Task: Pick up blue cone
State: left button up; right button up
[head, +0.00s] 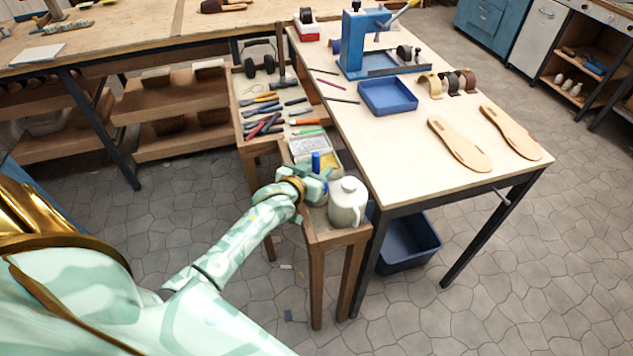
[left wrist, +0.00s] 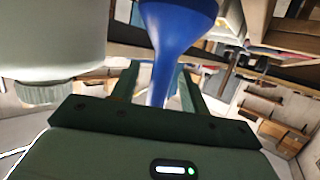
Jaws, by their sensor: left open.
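The blue cone (left wrist: 178,38) stands between the two fingers of my left gripper (left wrist: 158,82) in the left wrist view, its narrow part low between them. In the head view the top of the blue cone (head: 316,161) shows above my left gripper (head: 318,183), at the near end of the narrow wooden side bench (head: 318,232). The gripper is open around the cone; I cannot tell whether a finger touches it. The cone's lower part is partly hidden by the gripper. My right gripper is not in view.
A pale jug (head: 347,203) stands close on the right of the gripper. Behind the cone are a tray (head: 314,147) and several hand tools (head: 262,113). The larger table (head: 400,160) on the right carries a blue tray (head: 387,97) and sole shapes (head: 460,145).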

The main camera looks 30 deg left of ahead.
pick_arm(q)
grip_shut()
